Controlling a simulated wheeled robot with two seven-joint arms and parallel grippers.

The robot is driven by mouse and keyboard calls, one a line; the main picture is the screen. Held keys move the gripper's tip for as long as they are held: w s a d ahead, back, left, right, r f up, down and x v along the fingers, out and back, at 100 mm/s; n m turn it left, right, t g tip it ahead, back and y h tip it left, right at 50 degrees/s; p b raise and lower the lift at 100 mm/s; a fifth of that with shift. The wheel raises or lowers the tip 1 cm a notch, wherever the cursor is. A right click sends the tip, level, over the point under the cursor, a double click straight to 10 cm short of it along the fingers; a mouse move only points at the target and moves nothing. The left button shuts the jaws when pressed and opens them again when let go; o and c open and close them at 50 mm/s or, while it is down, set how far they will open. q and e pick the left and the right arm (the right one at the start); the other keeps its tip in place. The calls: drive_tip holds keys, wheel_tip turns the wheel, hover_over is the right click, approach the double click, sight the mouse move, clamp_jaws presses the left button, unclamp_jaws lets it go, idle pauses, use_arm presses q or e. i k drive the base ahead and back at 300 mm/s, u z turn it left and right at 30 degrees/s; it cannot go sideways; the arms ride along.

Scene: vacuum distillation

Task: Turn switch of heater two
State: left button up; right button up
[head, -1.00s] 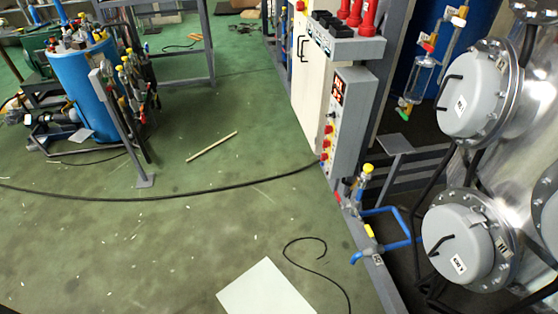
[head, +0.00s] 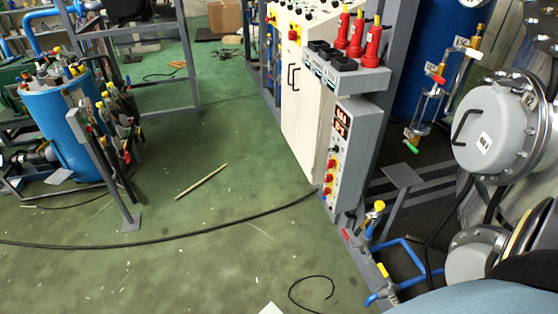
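A grey control box (head: 345,158) is fixed to the frame at the right of the white cabinet, with a red digital display (head: 341,123) at its top. The labels are too small to read, so I cannot tell which switch belongs to heater two. Neither of my grippers is in view. A rounded part at the bottom right looks like my own arm.
A white cabinet (head: 303,95) stands behind the box. Blue pipes (head: 398,252) and grey flanged vessels (head: 496,125) are at the right. A black cable (head: 160,242) and a wooden stick (head: 201,181) lie on the green floor. A blue tank (head: 55,125) stands left.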

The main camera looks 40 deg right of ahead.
sight(329, 177)
drive_tip(key=u, duration=0.1)
drive_tip(key=i, duration=2.1)
drive_tip(key=z, duration=1.6)
drive_tip(key=i, duration=1.15)
drive_tip(key=z, duration=1.05)
